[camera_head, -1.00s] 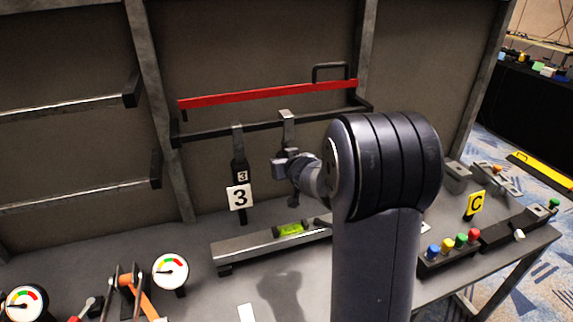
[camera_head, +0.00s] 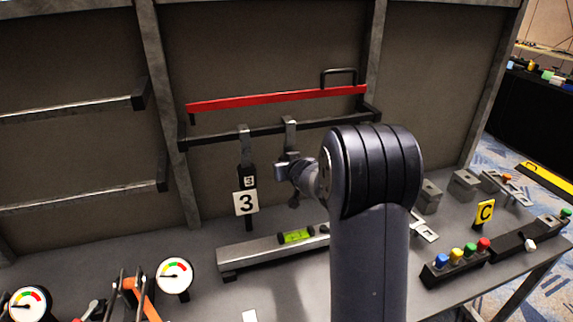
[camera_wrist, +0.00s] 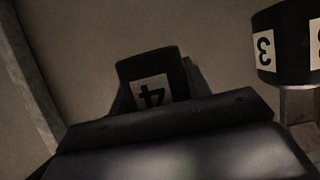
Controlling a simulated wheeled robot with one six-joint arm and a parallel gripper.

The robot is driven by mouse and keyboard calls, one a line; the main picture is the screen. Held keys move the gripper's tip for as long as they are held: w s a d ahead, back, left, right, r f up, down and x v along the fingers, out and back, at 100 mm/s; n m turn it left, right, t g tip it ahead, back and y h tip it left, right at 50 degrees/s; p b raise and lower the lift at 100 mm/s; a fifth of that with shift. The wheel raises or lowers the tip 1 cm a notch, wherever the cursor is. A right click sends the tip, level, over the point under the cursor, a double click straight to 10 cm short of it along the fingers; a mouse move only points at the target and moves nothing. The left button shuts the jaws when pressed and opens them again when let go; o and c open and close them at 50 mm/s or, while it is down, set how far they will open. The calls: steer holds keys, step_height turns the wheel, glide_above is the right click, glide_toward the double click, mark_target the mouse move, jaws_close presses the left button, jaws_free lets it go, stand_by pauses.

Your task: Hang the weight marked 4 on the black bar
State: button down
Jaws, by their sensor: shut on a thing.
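The black bar (camera_head: 218,138) runs across the wall frame below a red bar. The weight marked 3 (camera_head: 247,178) hangs from it by a grey hook, and also shows at the right of the wrist view (camera_wrist: 283,45). The weight marked 4 (camera_wrist: 152,75) is in front of my gripper in the wrist view, its label upside down. My gripper (camera_head: 284,170) is shut on this weight, right of the weight marked 3. A grey hook (camera_head: 290,124) above my gripper is at the black bar; I cannot tell whether it rests on it. My arm and gripper hide most of the weight.
The red bar (camera_head: 270,98) with a black handle lies just above the black bar. Below is a grey beam with a green level (camera_head: 296,237). Gauges (camera_head: 174,275) stand at the left; coloured buttons (camera_head: 457,256) and grey blocks (camera_head: 466,184) are at the right.

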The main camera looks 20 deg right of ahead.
stand_by(0.4)
steer(key=c, duration=1)
jaws_free()
steer(key=o, duration=0.4)
steer(key=shift+f, duration=0.1)
steer(key=shift+c, duration=0.2)
steer(key=shift+s+f, duration=0.1)
steer(key=shift+f, duration=0.1)
steer(key=shift+s+r, duration=0.3)
steer(key=shift+s, duration=0.05)
steer(key=p+v, duration=0.1)
steer(key=v, duration=0.9)
steer(key=shift+w, duration=0.1)
